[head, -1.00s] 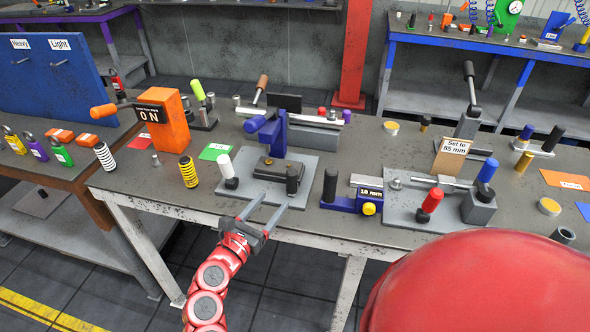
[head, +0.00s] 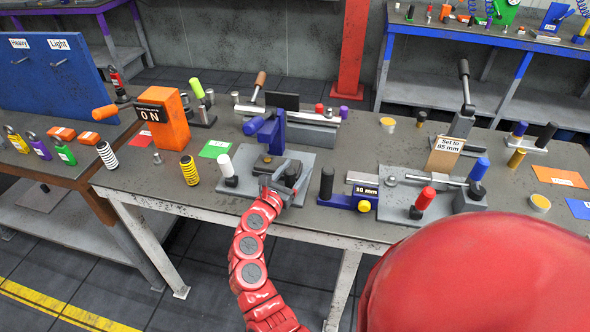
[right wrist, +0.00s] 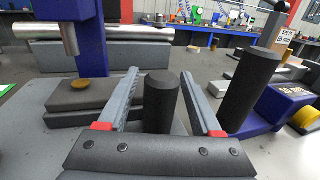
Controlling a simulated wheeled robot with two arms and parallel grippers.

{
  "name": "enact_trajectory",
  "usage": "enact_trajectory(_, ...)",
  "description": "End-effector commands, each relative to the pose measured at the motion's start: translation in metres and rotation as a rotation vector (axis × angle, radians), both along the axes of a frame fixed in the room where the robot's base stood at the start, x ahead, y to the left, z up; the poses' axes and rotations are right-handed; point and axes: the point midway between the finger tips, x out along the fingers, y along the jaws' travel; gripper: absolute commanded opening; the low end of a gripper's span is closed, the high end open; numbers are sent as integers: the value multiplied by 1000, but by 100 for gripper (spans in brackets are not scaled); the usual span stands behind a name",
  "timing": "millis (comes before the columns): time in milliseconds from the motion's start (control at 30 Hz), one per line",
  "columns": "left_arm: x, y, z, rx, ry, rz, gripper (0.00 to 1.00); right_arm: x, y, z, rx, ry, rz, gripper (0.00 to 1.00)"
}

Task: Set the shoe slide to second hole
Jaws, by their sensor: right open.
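The blue press (head: 277,132) stands on a grey base plate (head: 232,196) near the table's front edge. Under its ram, a dark slide block (right wrist: 75,101) carries a brass disc (right wrist: 93,84); I take this block to be the shoe slide. A black upright knob (right wrist: 161,103) stands at its right. My right gripper (head: 287,176) is open, low over the plate. In the right wrist view its fingers (right wrist: 160,75) lie on both sides of the knob, apparently with gaps. No holes can be made out. My left gripper is out of view.
A white-topped knob (head: 226,166) stands at the plate's left. Close on the right is a blue gauge fixture (head: 340,200) with a black post (head: 327,183). Further right is a clamp plate with a red handle (head: 425,198). An orange switch box (head: 174,122) reads ON.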

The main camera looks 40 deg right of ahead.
Motion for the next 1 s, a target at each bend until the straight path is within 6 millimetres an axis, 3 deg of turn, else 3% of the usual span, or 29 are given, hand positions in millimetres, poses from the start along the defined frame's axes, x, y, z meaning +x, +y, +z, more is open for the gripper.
enact_trajectory(33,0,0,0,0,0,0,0,0,0,0,0,0,0,63)
enact_trajectory(300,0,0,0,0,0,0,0,0,0,0,0,1,1,14)
enact_trajectory(400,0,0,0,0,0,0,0,0,0,0,0,1,1,0)
enact_trajectory(1000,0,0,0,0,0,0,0,0,1,0,0,1,1,0)
